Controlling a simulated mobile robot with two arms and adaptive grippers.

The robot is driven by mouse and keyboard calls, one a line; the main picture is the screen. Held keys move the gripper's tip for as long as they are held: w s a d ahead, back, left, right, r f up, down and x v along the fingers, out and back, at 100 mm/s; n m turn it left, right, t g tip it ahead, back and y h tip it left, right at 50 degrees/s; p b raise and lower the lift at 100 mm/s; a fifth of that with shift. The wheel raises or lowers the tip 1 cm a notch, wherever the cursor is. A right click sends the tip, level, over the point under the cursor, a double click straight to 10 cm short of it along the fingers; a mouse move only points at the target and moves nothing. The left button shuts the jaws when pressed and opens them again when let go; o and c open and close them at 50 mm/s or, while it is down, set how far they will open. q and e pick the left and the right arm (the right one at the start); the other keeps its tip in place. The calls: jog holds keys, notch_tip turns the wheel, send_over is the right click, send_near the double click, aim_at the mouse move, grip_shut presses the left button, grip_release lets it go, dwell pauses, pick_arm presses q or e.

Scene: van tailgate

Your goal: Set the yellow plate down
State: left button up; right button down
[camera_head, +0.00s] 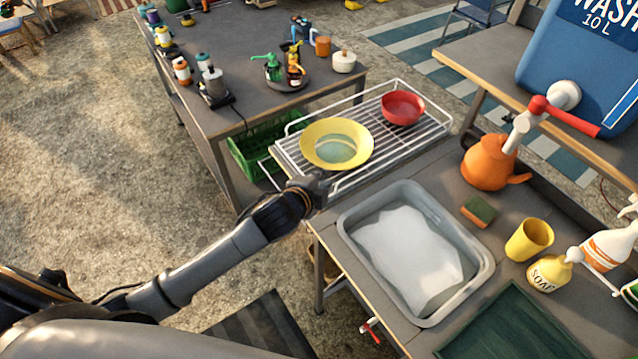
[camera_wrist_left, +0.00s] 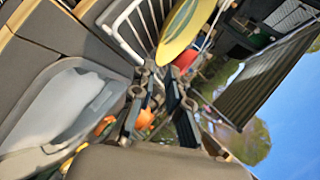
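The yellow plate (camera_head: 322,129), with a pale green centre, is over the left part of the wire rack (camera_head: 440,122) in the head view. It shows in part at the top of the left wrist view (camera_wrist_left: 180,38). My left gripper (camera_head: 322,182) is at the plate's near rim. In the left wrist view my left gripper's two fingers (camera_wrist_left: 161,75) stand apart with a gap between them, and the plate's rim is just beyond the tips. Whether the rim touches a finger is unclear. My right gripper is not in view.
A red bowl (camera_head: 403,107) is on the rack's right part. A grey basin (camera_head: 470,235) with whitish contents stands in front of the rack. An orange pot (camera_head: 488,163), a sponge (camera_head: 479,210) and a yellow cup (camera_head: 529,240) stand to the right. A green crate (camera_head: 255,150) is behind left.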

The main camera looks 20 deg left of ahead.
pick_arm(q)
jog(key=shift+v, duration=1.35)
dwell(0.6)
jog(key=s+a+f+n+g, duration=0.25)
jog(key=s+n, duration=0.25)
jog(key=s, duration=0.4)
jog(key=s+a+f+n+g+y, duration=0.1)
jog(key=s+f+n+g, duration=0.15)
jog(key=s+n, duration=0.4)
jog(key=s+a+f+n+g, duration=0.2)
jog(key=s+n+g, duration=0.1)
jog(key=s, duration=0.7)
notch_tip(320, 180, down, 27)
jog(key=s+g+b, duration=0.1)
jog(key=b, duration=0.1)
jog(key=s+a+f+g, duration=0.1)
jog(key=s+a+f, duration=0.1)
jog(key=s+f, duration=1.4)
jog(key=shift+f+g+y+b, duration=0.3)
jog(key=shift+f+b, duration=0.15)
jog(key=shift+f, duration=0.15)
